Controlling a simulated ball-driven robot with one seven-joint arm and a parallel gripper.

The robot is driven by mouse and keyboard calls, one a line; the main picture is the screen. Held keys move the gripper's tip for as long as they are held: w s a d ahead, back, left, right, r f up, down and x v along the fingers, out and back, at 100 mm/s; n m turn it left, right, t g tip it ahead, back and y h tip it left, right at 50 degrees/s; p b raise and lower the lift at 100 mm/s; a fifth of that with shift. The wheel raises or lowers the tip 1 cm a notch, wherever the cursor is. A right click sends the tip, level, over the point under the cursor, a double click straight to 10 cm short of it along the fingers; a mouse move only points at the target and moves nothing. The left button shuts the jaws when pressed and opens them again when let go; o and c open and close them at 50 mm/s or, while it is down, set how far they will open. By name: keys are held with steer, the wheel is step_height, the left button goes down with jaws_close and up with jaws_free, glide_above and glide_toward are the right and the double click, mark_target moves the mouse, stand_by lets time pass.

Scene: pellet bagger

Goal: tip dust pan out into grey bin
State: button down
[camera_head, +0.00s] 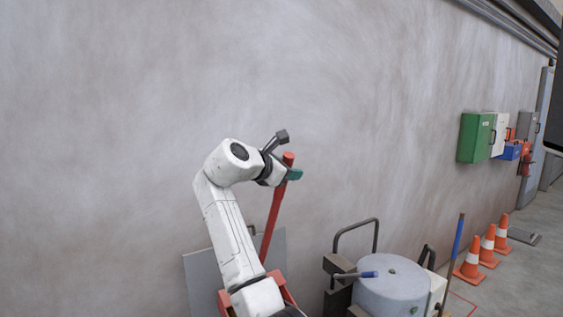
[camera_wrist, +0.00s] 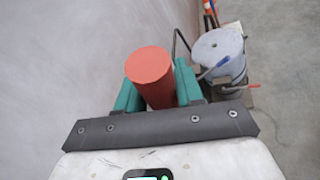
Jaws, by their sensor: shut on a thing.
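The dust pan shows as a long red handle (camera_head: 276,210) leaning slightly, its top end sticking up past my gripper (camera_head: 292,172). Red parts at its lower end (camera_head: 280,283) show behind my white arm, which hides much of them. In the wrist view the round red handle end (camera_wrist: 150,70) sits between the two teal fingers of my gripper (camera_wrist: 158,85), which is shut on it. A flat grey panel (camera_head: 197,283) stands behind my arm against the wall; I cannot tell whether it is part of the grey bin. Any dust in the pan is hidden.
A grey round drum (camera_head: 392,290) on a machine with a bent metal rail (camera_head: 356,226) stands to the right. A blue-handled pole (camera_head: 457,240) and several orange cones (camera_head: 471,262) are farther right. The plain wall (camera_head: 120,120) is close behind my arm.

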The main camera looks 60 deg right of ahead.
steer(key=c, duration=1.8)
jaws_free()
steer(key=s+a+f+m+b, duration=0.1)
steer(key=s+a+f, duration=0.2)
steer(key=s, duration=0.3)
steer(key=s+a+f+m+h, duration=0.1)
steer(key=s+a+f, duration=0.3)
steer(key=s, duration=0.2)
steer(key=s+a+f+b, duration=0.1)
steer(key=s+a+f, duration=0.3)
steer(key=s, duration=0.2)
steer(key=shift+s+a+f+m+t+h+b, duration=0.2)
steer(key=shift+s+f+m+t+h+b, duration=0.1)
steer(key=shift+s+m+t, duration=0.1)
steer(key=shift+o, duration=0.3)
steer(key=shift+s+a+b, duration=0.35)
steer(key=shift+s+b, duration=0.2)
steer(key=shift+w, duration=0.1)
